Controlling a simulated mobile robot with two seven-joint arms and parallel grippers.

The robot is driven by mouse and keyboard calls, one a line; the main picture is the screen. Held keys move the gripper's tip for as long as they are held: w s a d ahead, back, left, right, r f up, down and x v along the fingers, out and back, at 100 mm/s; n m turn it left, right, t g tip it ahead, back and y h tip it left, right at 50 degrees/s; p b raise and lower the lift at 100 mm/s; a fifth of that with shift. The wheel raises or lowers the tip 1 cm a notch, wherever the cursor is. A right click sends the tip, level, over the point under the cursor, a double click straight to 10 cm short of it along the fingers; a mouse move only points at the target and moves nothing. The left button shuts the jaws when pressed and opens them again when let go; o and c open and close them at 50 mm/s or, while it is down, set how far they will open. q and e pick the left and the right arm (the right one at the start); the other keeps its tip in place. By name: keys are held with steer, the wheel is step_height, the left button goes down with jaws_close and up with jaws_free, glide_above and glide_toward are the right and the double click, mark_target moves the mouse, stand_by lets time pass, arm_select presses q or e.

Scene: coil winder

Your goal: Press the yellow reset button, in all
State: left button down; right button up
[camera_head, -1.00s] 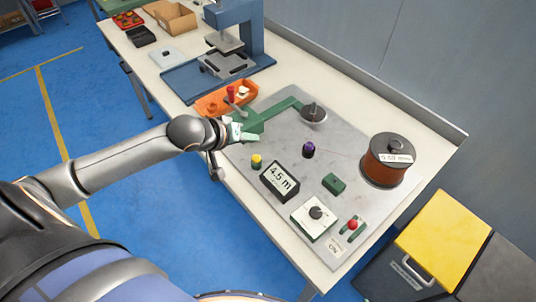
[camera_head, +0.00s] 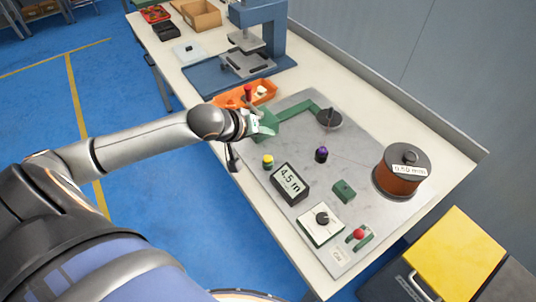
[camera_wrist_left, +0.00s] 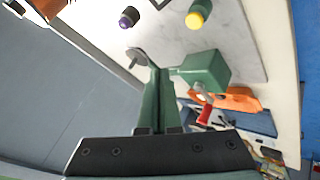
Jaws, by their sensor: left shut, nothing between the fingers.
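My right gripper is not in view.
The plate also bears a purple knob (camera_head: 321,154), a green block (camera_head: 343,191), a dial box (camera_head: 321,224), a red switch (camera_head: 359,234) and a copper wire spool (camera_head: 401,172). An orange tray (camera_head: 262,92) and a blue press (camera_head: 262,25) stand farther back.

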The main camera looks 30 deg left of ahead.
arm_select(q)
steer(key=b, duration=0.5)
glide_above(266, 162)
step_height(266, 162, down, 6)
steer(key=shift+r, duration=0.1)
steer(key=shift+f, duration=0.85)
steer(key=shift+f, duration=0.1)
stand_by(0.9)
steer(key=shift+f, duration=0.25)
steer(key=shift+f, duration=0.6)
stand_by(0.8)
steer(key=shift+r+p, duration=0.95)
steer(key=shift+p, duration=0.45)
